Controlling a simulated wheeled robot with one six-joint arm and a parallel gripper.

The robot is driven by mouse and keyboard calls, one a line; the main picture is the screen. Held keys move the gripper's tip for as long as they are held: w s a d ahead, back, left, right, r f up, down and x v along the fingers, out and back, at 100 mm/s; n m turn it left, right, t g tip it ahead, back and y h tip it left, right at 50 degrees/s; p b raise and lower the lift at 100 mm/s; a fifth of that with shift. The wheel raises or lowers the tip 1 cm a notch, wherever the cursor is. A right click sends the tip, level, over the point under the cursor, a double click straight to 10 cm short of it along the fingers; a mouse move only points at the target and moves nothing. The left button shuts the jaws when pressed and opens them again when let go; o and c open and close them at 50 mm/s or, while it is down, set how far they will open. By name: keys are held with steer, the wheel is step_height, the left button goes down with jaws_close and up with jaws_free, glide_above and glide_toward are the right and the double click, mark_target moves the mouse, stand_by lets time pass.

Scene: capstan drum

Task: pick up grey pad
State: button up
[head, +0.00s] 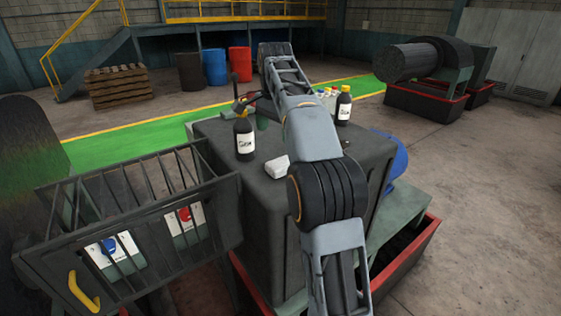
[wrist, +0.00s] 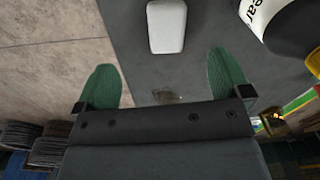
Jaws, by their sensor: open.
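The grey pad (head: 277,167) is a small pale rounded block lying on top of the dark grey housing (head: 215,130), near its front. In the wrist view the pad (wrist: 166,26) is at the top centre, beyond the fingertips and roughly between their lines. My gripper (wrist: 164,80) has two green fingers spread wide, with nothing between them but the housing top and a dark smudge. In the head view my gripper is mostly hidden behind a dark bottle and my arm.
A dark bottle with a white label (head: 244,140) stands left of the pad; its label (wrist: 255,14) shows close by in the wrist view. Another bottle (head: 343,107) and a tray of small items stand behind the arm. A slatted guard with switches (head: 130,225) is at front left.

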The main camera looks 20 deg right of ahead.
steer(key=w+d+m, duration=0.1)
steer(key=b, duration=0.3)
glide_above(277, 164)
steer(key=shift+m, duration=0.4)
step_height(277, 164, down, 7)
steer(key=shift+s+f, duration=0.1)
steer(key=shift+w+f, duration=0.2)
steer(key=shift+f, duration=2.75)
steer(key=c, duration=1)
